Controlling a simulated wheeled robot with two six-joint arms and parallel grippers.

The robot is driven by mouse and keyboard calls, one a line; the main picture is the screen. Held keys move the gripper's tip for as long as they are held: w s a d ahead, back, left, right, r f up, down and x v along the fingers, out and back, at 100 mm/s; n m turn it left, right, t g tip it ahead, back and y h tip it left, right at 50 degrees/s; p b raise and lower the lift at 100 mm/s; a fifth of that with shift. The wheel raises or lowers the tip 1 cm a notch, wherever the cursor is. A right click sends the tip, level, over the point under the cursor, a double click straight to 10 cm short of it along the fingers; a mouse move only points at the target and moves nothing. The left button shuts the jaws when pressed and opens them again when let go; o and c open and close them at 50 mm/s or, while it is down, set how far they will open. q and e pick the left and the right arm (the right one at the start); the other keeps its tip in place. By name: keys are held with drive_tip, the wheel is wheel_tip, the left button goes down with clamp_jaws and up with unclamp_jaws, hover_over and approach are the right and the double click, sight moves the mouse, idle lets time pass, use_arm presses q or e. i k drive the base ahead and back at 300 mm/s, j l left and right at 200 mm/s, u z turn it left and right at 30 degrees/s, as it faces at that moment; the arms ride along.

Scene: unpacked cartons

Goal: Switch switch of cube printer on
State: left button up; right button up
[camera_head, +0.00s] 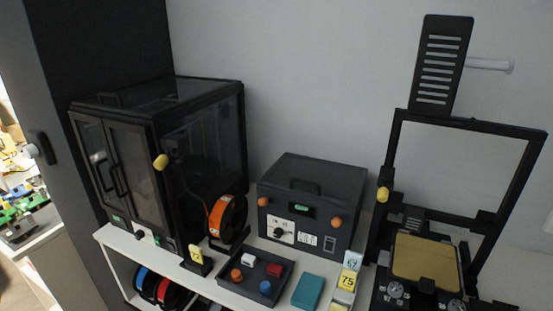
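A black, box-shaped enclosed printer (205,125) stands at the left on a white shelf top. It has dark clear panels and two front doors with black handles. I take it to be the cube printer. Its lower front strip (141,235) carries a small green-lit part, a light knob and another small part. The switch is too small to make out, and I cannot tell its state. A grey-black box (312,205) in the middle has a green display, a white dial panel and orange knobs. Neither of my grippers is in view.
An orange spool (227,219) stands beside the enclosed printer. In front are a dark tray (240,284) with small coloured parts, a teal block (308,290) and number cards (346,279). An open-frame printer (398,140) stands right. Coloured spools (146,283) sit below.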

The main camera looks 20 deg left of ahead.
sight(171, 245)
drive_tip(key=k+u, duration=0.1)
drive_tip(key=u, duration=1.3)
